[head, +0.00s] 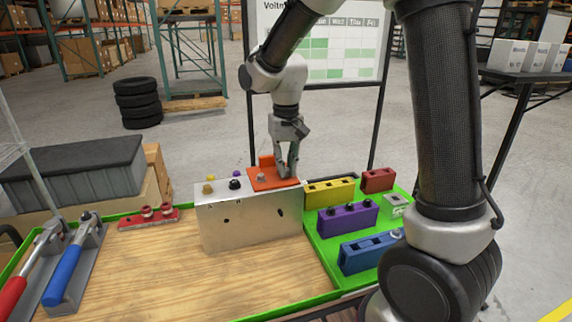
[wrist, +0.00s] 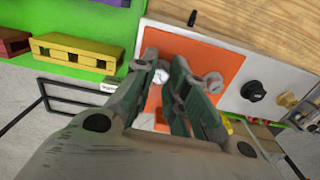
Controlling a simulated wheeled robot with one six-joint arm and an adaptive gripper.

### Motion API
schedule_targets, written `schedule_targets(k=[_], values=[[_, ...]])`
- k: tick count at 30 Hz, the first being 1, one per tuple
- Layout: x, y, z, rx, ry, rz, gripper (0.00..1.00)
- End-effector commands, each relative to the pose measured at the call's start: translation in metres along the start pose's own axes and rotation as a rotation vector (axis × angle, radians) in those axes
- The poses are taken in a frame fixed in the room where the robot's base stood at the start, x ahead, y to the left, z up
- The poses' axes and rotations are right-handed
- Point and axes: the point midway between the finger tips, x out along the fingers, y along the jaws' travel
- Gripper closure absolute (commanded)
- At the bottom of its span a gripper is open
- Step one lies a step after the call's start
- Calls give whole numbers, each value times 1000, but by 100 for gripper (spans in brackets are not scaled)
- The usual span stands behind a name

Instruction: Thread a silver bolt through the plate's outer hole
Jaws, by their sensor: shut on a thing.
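The orange plate (head: 263,184) lies on the right end of the metal chassis box (head: 248,224); it also shows in the wrist view (wrist: 200,57). One silver bolt (head: 261,177) stands in the plate left of my gripper; its round head shows in the wrist view (wrist: 213,82). My gripper (head: 288,174) points down at the plate's right, outer end. In the wrist view its fingers (wrist: 165,65) are closed around a small silver bolt (wrist: 160,77). The outer hole is hidden, so I cannot tell whether this bolt is in it.
A black knob (head: 235,184) and a brass knob (head: 207,188) stand on the box's left part. Yellow (head: 329,192), purple (head: 347,217), blue (head: 368,252) and red (head: 377,180) blocks sit in the green tray at right. A red bolt rack (head: 148,219) lies left.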

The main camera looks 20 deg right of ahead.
Motion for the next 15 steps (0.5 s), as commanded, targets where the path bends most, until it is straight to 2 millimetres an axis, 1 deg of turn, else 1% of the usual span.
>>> schedule_targets(k=[2, 5, 15], values=[[0, 0, 0, 31, 0, 0, 100], [0, 0, 0, 170, 0, 0, 100], [3, 0, 0, 835, 1, 0, 100]])
